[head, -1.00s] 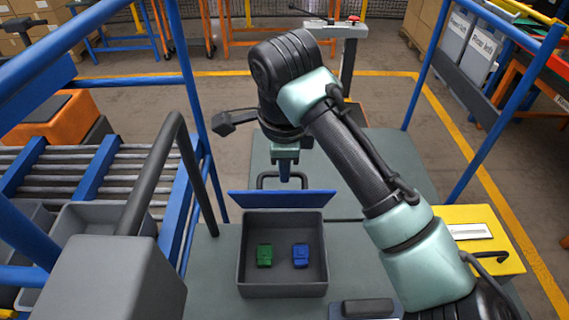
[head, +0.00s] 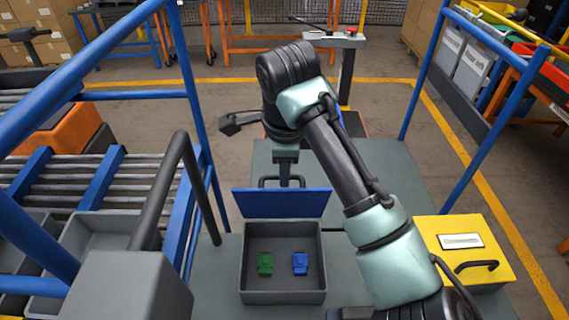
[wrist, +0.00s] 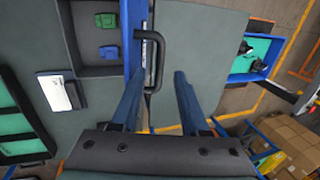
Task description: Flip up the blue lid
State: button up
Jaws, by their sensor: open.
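The blue lid (head: 281,203) stands raised at the far edge of a grey box (head: 283,297), its inner face toward the head camera. A dark handle (head: 268,181) shows behind the lid. My gripper (head: 284,180) is behind the lid at the handle, partly hidden by it. In the wrist view the lid (wrist: 134,30) is seen nearly edge-on, with the handle (wrist: 157,45) sticking out from it. My gripper (wrist: 160,80) is open there, its left finger close to the lid and handle. I cannot tell whether it touches them.
A green block (head: 265,264) and a blue block (head: 299,263) lie inside the box. A yellow box (head: 461,240) with a dark handle stands to the right. Blue frame posts and a roller conveyor (head: 75,180) are at the left. The table behind the lid is clear.

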jog(key=p+v, duration=0.1)
jog(key=v, duration=1.2)
jog(key=shift+a, duration=0.15)
